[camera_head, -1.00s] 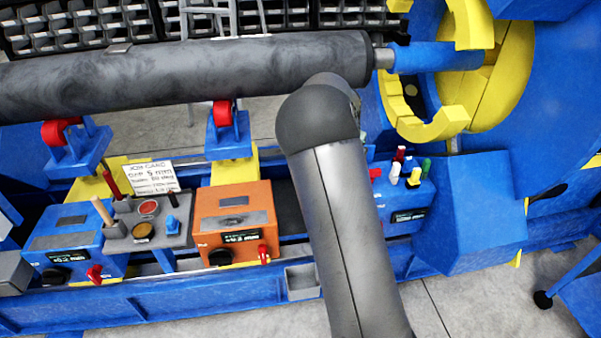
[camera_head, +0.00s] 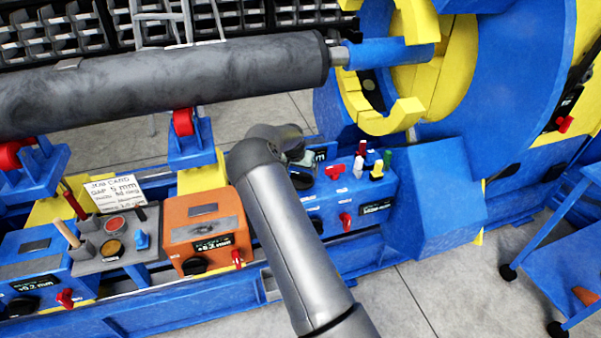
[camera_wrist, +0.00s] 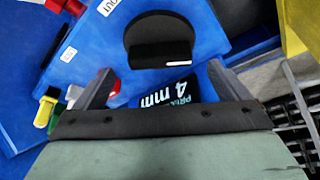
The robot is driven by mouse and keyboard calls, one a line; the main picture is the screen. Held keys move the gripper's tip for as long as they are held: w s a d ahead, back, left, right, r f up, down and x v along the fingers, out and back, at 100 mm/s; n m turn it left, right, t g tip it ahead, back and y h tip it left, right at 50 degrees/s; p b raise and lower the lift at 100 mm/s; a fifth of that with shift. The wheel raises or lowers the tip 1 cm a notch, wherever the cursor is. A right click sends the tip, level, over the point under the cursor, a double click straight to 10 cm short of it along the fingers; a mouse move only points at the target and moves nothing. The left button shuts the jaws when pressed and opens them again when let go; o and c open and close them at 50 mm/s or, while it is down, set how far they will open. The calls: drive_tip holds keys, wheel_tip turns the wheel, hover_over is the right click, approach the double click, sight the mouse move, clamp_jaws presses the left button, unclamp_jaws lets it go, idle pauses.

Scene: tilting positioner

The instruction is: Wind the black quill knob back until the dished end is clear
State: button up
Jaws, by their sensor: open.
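The black quill knob (camera_wrist: 158,32) is a round dial with a raised grip bar and a white mark, on a blue face. It fills the upper middle of the wrist view. A display (camera_wrist: 166,92) below it reads 4 mm, upside down. My gripper (camera_wrist: 160,70) is open, its two fingers apart, short of the knob and not visibly touching it. In the head view my arm's end (camera_head: 292,150) is over the blue control box (camera_head: 330,205) and partly hides it. The blue quill (camera_head: 390,52) has a grey end (camera_head: 339,55) at the pipe's right end; I cannot tell whether they touch.
The dark pipe (camera_head: 170,85) runs across above the controls. A yellow clamp ring (camera_head: 385,118) stands beside the quill. Red, white, green and yellow handles (camera_head: 376,168) stand on the box right of my gripper. An orange box (camera_head: 205,235) lies left of my arm.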

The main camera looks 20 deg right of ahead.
sight(301, 174)
drive_tip(key=shift+x, duration=1.9)
drive_tip(key=c, duration=1)
